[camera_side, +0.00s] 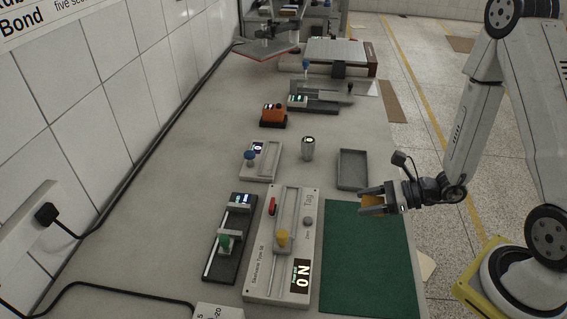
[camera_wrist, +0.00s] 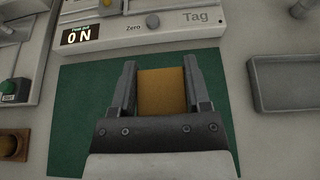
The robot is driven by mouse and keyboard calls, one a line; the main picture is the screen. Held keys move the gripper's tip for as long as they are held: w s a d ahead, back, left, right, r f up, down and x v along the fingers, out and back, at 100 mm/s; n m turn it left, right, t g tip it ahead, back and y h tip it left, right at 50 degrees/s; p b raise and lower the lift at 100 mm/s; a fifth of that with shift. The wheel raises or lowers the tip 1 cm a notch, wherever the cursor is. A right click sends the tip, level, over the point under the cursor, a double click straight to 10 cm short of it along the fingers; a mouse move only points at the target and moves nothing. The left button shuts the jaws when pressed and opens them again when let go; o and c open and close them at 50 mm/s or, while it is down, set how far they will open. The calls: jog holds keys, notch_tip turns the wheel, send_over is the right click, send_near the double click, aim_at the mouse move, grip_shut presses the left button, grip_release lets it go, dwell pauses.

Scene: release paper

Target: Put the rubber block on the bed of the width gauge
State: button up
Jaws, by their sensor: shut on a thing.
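An amber-orange block, which I take for the rubber block (camera_wrist: 162,92), is between the two fingers of my gripper (camera_side: 364,199). In the wrist view my gripper (camera_wrist: 159,66) is shut on its two sides. In the side view the block (camera_side: 373,205) is partly hidden by the fingers. It is held above the bench near the top right of the green mat. No width gauge is clearly labelled. A dark instrument with a green knob and lit display (camera_side: 229,240), left of the mat, may be it. I cannot be sure.
A pale instrument marked "Tag" (camera_side: 265,258) with an upright yellow knob stands between the dark instrument and the green mat (camera_side: 368,268). A grey tray (camera_side: 352,169) lies beyond the mat. A metal cylinder (camera_side: 308,148) and a blue-knobbed device (camera_side: 260,160) stand farther back. The mat is clear.

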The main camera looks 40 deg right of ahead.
aim_at(360, 230)
jog(key=shift+f, duration=1.95)
jog(key=shift+f, duration=2)
jog(key=o, duration=1.3)
jog(key=shift+f, duration=0.1)
jog(key=shift+c, duration=0.2)
jog(key=shift+v, duration=6)
